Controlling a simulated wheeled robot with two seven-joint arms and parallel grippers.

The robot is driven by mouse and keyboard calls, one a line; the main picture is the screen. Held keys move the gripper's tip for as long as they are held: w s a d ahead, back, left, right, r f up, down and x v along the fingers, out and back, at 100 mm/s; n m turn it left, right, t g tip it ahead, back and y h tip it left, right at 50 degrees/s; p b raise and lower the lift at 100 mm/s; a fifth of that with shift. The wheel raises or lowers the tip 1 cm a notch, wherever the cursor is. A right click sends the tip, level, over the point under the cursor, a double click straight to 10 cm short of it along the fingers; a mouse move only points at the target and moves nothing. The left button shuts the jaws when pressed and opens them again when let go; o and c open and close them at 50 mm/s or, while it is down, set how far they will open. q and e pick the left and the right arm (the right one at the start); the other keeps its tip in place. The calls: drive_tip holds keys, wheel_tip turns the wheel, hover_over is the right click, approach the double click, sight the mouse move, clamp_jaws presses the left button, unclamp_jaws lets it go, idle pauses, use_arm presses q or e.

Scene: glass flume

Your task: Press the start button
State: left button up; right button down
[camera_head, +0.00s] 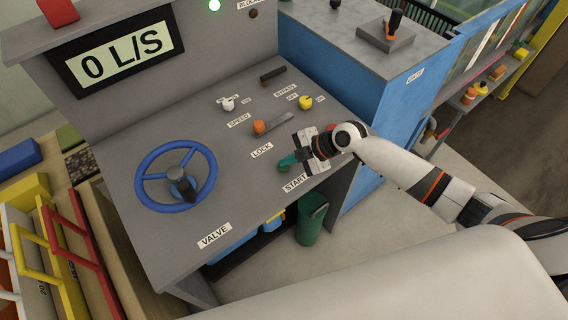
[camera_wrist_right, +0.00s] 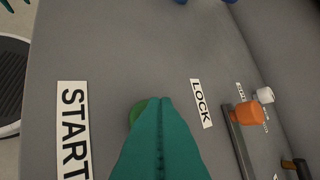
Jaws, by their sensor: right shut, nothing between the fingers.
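The start button is a round green button, partly hidden behind my right fingertips in the right wrist view (camera_wrist_right: 136,112). The white START label (camera_wrist_right: 73,130) lies beside it on the grey console, and also shows in the head view (camera_head: 296,183). My right gripper (camera_head: 287,161) reaches in from the right over the console. Its teal fingers (camera_wrist_right: 160,101) are shut together with nothing between them, their tips overlapping the button in the wrist view. I cannot tell whether they touch it.
A display (camera_head: 121,54) reads 0 L/S. A blue cabinet (camera_head: 345,93) stands at right.

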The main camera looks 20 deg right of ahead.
drive_tip(key=shift+r+p, duration=0.3)
drive_tip(key=shift+r, duration=0.4)
drive_tip(key=shift+r, duration=0.1)
wheel_tip(320, 180, up, 6)
drive_tip(key=p, duration=0.3)
idle(0.4)
